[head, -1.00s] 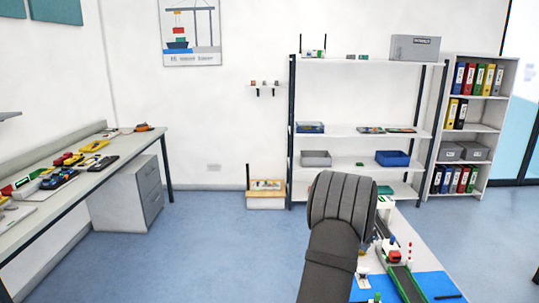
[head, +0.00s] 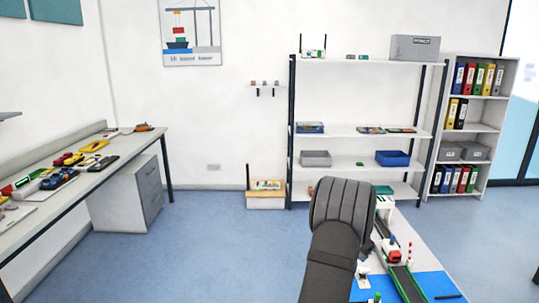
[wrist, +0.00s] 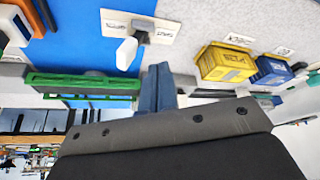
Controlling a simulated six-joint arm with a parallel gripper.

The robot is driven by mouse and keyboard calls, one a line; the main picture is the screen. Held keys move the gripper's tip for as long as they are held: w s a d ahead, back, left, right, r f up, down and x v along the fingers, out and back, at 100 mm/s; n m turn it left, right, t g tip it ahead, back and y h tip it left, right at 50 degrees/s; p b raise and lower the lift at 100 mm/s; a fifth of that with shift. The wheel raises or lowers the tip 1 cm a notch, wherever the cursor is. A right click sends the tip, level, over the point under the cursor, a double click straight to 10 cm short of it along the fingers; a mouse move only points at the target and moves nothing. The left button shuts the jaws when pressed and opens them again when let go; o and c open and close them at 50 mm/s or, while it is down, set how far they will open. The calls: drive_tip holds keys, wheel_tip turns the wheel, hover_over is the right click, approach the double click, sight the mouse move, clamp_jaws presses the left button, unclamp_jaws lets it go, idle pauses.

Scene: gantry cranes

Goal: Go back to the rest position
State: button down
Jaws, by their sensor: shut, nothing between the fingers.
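My gripper (wrist: 157,88) shows in the wrist view as two blue-grey fingers held together with nothing between them. The fingers point over the model layout, near a green rail-like part (wrist: 80,84). A small white and grey piece on a white card (wrist: 165,35) lies just beyond the fingertips. In the head view my dark arm rises over the layout's left edge, and the gripper itself is hidden there.
The layout has a blue area (head: 435,285), a green track (head: 407,284) and a red-and-white tower (head: 409,253). A yellow container (wrist: 225,63) and a blue container (wrist: 272,71) sit right of the fingers. A shelf rack (head: 350,129) stands behind; the left floor is clear.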

wheel_tip(320, 180, down, 2)
drive_tip(key=shift+f, duration=0.1)
drive_tip(key=shift+s, duration=0.55)
drive_tip(key=shift+w, duration=0.1)
